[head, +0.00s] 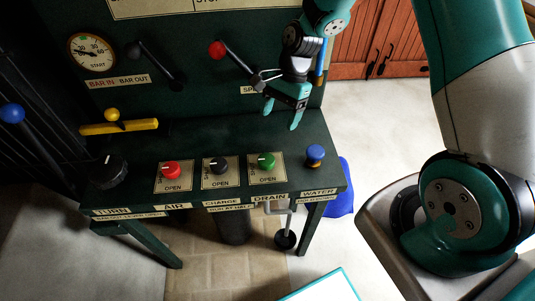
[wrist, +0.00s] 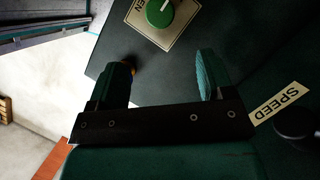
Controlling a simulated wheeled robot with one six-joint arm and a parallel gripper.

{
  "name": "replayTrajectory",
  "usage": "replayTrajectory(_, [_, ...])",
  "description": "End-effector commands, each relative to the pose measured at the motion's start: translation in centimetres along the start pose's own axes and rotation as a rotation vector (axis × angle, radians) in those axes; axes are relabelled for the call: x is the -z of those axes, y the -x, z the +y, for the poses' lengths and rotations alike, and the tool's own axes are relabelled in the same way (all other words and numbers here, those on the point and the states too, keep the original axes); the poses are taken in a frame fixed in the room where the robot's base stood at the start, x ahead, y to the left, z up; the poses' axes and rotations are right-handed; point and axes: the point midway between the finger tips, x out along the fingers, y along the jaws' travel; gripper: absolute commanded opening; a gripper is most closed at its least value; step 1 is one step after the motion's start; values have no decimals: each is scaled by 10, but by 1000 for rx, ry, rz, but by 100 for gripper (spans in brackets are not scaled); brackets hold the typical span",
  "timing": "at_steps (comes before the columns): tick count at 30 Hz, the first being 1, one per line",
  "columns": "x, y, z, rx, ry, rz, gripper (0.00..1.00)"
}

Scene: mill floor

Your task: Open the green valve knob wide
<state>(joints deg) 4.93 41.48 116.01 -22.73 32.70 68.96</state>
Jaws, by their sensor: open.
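The green valve knob (head: 267,161) sits on a cream plate marked OPEN, on the dark green bench top above the DRAIN label. In the wrist view the green knob (wrist: 160,12) is at the top edge, partly cut off, with a white pointer line on it. My gripper (head: 283,117) is above the bench, behind and slightly right of the knob, and apart from it. In the wrist view my gripper (wrist: 163,75) has its two fingers spread with nothing between them.
A black knob (head: 220,165) and a red knob (head: 171,170) stand left of the green one. A blue knob (head: 315,153) stands to its right. A red-tipped lever (head: 217,49) rises behind, close to my arm. A gauge (head: 92,54) is at the back left.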

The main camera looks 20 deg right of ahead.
Motion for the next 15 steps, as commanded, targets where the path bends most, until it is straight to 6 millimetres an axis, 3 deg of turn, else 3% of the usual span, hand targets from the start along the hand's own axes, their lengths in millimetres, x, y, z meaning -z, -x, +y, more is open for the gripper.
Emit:
replayTrajectory(9, [-2,-74,2,-7,3,-3,74])
replayTrajectory(15, [-2,-110,1,-5,4,-1,74])
